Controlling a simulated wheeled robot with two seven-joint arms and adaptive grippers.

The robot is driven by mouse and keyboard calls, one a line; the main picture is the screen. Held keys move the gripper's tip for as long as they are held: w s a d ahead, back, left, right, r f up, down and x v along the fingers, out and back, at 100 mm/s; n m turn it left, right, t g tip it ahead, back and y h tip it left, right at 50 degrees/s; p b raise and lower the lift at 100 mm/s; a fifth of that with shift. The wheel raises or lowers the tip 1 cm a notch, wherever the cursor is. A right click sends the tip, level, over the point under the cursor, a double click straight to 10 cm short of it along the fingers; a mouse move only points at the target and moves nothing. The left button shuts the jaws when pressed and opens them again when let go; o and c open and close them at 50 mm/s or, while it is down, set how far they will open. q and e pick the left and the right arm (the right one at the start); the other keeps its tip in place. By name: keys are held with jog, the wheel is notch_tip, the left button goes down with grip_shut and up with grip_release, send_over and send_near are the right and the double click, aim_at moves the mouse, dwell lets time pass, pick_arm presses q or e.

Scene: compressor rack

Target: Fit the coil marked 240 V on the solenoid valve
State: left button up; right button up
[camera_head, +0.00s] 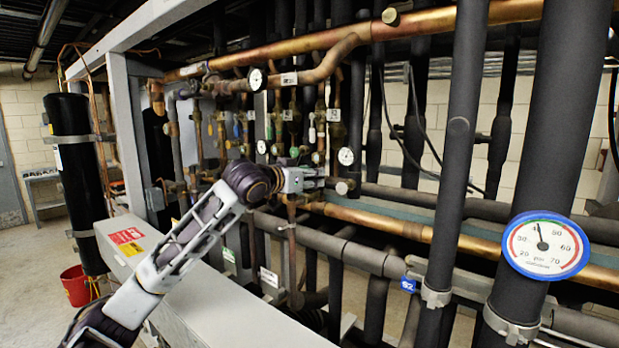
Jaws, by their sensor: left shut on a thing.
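My left gripper (306,180) reaches in from the lower left to the middle of the pipe rack. It is shut on a small part, mostly hidden by the fingers. The part may be a coil, but its shape and any 240 V marking are too small to read. Just below the gripper, a short upright copper fitting (292,212) stands on a thin vertical pipe. It may be the solenoid valve, and I cannot tell whether the held part touches it. My right gripper is not in view.
A pale grey box (240,312) lies below my left arm. Dark insulated pipes and a large dial gauge (545,246) crowd the right. Copper pipes (400,228) run behind the gripper. A red bucket (75,286) stands on the floor at left.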

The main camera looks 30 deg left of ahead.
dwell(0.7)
pick_arm(q)
jog(key=o, duration=1.2)
jog(key=shift+s, duration=0.1)
jog(key=shift+s, duration=0.1)
jog(key=s+r, duration=0.1)
jog(key=s, duration=1)
jog(key=shift+s+a+r, duration=0.25)
jog(key=shift+a+r, duration=0.1)
jog(key=shift+r, duration=0.05)
dwell(0.9)
